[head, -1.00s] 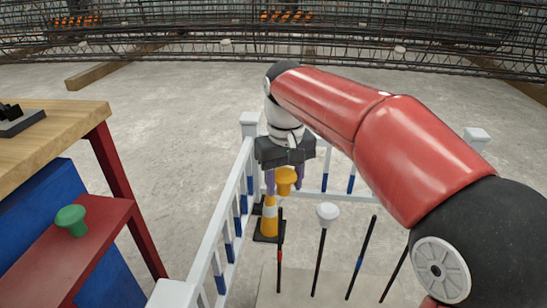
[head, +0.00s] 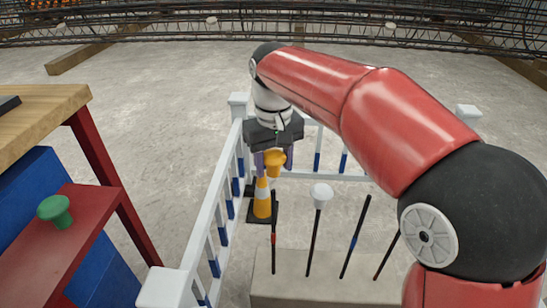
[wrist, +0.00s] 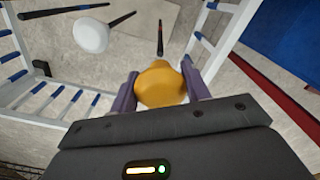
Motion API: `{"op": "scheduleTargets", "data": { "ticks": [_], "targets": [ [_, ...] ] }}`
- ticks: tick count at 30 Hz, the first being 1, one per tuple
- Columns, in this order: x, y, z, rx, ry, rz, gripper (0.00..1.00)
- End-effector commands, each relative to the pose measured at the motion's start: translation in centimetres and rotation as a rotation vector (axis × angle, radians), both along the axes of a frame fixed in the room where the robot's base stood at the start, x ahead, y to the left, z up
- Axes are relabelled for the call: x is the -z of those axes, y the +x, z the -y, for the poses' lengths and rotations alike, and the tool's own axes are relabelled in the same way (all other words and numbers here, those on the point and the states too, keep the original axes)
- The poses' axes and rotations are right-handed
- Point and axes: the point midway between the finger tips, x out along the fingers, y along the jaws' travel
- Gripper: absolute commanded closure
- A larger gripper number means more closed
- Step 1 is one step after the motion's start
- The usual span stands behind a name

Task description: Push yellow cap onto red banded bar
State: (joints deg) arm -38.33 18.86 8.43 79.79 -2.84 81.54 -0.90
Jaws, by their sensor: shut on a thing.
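My gripper (head: 270,160) is shut on the yellow cap (head: 275,165), which hangs below the jaws. In the wrist view the cap (wrist: 160,86) sits between the two purple fingers. The red banded bar (head: 273,238) is the leftmost dark upright bar, with a small red band. In the head view its top shows just below the cap, with a gap between them. In the wrist view a dark bar (wrist: 160,40) shows beyond the cap, apart from it. How far they are apart in depth I cannot tell.
A white cap (head: 321,192) tops the neighbouring bar. A blue-banded bar (head: 355,240) and another bar (head: 386,256) stand to the right. White railing (head: 226,200) runs along the left. An orange-white cone (head: 262,205) stands behind. A green cap (head: 55,210) rests on a red shelf (head: 75,235).

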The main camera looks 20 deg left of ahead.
Motion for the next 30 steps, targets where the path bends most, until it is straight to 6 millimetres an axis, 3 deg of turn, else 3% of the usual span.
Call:
{"op": "scheduleTargets", "data": {
  "ticks": [3,12,30],
  "targets": [
    [1.6,0.0,0.0,0.000,-0.001,-0.001,0.74],
    [3.9,0.0,0.0,0.001,0.000,0.000,0.74],
    [4.1,0.0,0.0,0.001,0.000,0.000,0.74]
  ]
}}
